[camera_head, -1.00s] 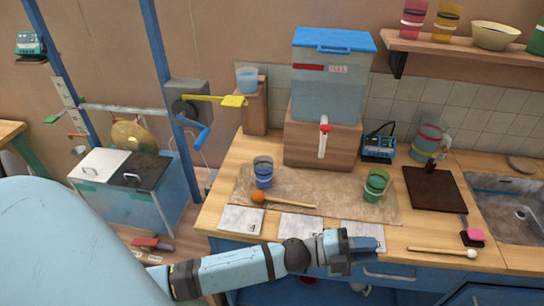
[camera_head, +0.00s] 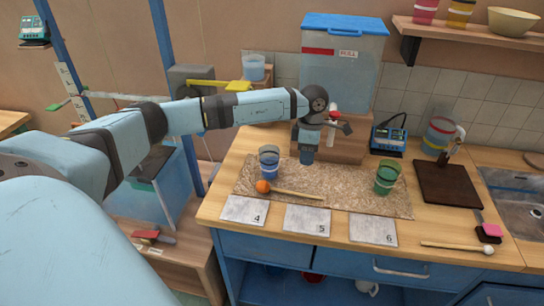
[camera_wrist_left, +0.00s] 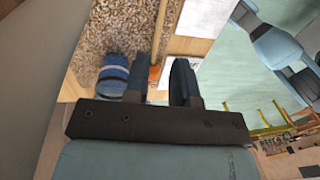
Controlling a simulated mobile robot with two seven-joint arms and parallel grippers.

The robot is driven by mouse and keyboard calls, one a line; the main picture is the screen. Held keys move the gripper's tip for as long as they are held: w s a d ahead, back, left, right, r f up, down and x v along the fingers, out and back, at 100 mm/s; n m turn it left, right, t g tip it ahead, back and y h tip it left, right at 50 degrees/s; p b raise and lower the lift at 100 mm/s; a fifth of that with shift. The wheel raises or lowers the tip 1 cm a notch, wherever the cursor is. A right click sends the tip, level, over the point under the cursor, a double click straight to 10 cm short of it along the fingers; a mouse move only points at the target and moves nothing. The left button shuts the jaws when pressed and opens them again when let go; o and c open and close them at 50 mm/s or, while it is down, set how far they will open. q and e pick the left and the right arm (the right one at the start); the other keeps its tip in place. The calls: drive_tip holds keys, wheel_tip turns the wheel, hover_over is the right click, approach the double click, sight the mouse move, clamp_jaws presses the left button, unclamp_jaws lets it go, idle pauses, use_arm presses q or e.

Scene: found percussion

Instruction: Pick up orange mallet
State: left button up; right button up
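The orange mallet (camera_head: 296,193) lies on the speckled mat (camera_head: 340,200), its round orange head at the left beside a blue cup (camera_head: 269,166) and its wooden handle pointing right. My left gripper (camera_head: 307,157) points down above the back of the mat, behind the handle and right of the blue cup, apart from the mallet. In the left wrist view its two dark fingers stand apart with nothing clearly held between them. A piece of the mallet (camera_wrist_left: 154,76) shows beside one finger, and the blue cup (camera_wrist_left: 113,75) also shows there. My right gripper is not in view.
A green cup (camera_head: 386,177) stands at the mat's right. Numbered cards (camera_head: 307,219) lie along the front. A water tank (camera_head: 341,70) stands behind my gripper. A pale-headed mallet (camera_head: 457,246) lies at the front right, near a dark board (camera_head: 447,186) and sink (camera_head: 515,200).

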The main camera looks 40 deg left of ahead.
use_arm(q)
hover_over(303, 194)
drive_tip(key=w, duration=0.1)
drive_tip(key=f, duration=0.7)
drive_tip(key=shift+a+f+p, duration=0.2)
drive_tip(key=shift+a+p, duration=0.15)
drive_tip(key=shift+s+d+f, duration=0.1)
drive_tip(key=shift+s+f, duration=0.05)
drive_tip(key=shift+f, duration=0.45)
drive_tip(key=f, duration=0.2)
drive_tip(key=f+p, duration=0.1)
drive_tip(key=f, duration=0.1)
drive_tip(key=shift+s+d, duration=0.15)
drive_tip(key=shift+s, duration=0.1)
clamp_jaws()
